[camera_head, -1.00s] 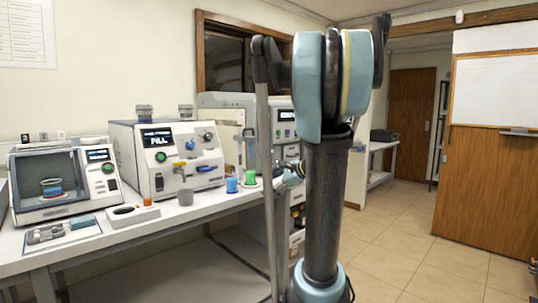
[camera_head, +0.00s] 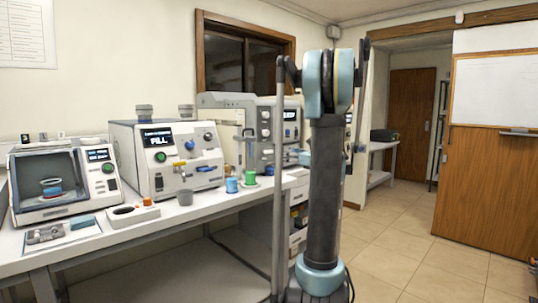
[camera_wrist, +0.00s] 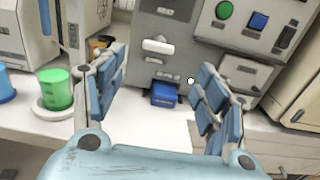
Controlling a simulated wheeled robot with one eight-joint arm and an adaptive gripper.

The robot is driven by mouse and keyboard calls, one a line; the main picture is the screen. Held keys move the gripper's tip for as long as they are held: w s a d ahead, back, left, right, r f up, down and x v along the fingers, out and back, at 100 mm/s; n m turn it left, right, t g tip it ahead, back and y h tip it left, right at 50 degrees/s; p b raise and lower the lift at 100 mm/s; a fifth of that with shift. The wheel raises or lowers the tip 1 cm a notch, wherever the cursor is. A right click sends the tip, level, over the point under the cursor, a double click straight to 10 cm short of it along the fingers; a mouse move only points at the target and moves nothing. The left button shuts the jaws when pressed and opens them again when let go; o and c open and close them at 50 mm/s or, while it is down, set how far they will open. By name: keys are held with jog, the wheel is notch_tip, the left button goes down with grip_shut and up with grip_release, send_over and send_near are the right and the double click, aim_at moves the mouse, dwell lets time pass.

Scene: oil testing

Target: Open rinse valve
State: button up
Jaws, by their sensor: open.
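I cannot tell which part is the rinse valve, as no valve label is readable. In the head view, the middle machine (camera_head: 165,155) reads "FILL" and has a yellow handle (camera_head: 179,164) and a blue handle (camera_head: 207,169) on its front. The grey machine (camera_head: 278,130) behind it is partly hidden by my arm. In the wrist view, my gripper (camera_wrist: 162,80) is open and empty. It faces a grey machine front (camera_wrist: 180,50) with a white handle (camera_wrist: 157,46) and, below it, a blue block (camera_wrist: 165,94) between the fingers, apart from both.
A green cup (camera_wrist: 55,90) on a white saucer stands left of my fingers; a blue cup (camera_wrist: 5,82) is beside it. A windowed machine (camera_head: 65,180) is at the left.

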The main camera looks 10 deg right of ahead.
aim_at(270, 151)
jog(key=x, duration=1.3)
jog(key=shift+w+a, duration=0.25)
jog(key=shift+c, duration=0.6)
jog(key=c, duration=1)
